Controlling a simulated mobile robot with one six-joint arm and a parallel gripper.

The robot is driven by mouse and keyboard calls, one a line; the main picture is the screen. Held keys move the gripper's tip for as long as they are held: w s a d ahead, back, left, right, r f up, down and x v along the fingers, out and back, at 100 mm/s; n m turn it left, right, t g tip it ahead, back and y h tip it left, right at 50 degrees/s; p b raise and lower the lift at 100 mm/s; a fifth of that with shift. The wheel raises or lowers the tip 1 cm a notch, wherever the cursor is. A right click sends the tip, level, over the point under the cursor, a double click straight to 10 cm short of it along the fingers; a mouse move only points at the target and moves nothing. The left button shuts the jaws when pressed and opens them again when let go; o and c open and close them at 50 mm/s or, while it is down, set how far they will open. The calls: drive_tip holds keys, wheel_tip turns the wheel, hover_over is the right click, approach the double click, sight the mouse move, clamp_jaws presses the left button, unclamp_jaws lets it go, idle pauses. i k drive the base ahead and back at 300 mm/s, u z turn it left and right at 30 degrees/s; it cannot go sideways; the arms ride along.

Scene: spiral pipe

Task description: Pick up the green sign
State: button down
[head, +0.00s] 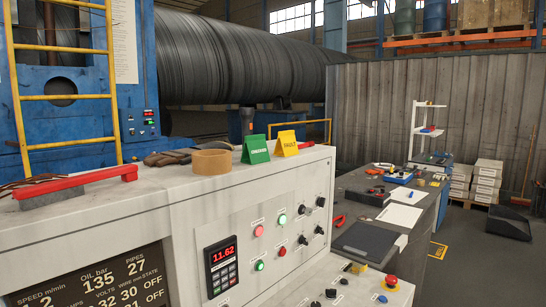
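The green sign (255,149) is a small folded tent-shaped card with white lettering. It stands upright on the top of the grey control cabinet (190,188), near the middle of the head view. A similar yellow sign (287,142) stands close to its right. A tan tape roll (211,162) lies just to its left and nearer. My gripper is not in view.
A red-handled brush (80,186) and dark gloves (172,157) lie on the cabinet top to the left. The cabinet front holds a screen, buttons and knobs.

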sight(255, 151)
drive_tip(key=z, duration=2.05)
drive_tip(key=i, duration=1.6)
drive_tip(key=u, duration=1.9)
drive_tip(key=k, duration=0.1)
drive_tip(key=u, duration=1.8)
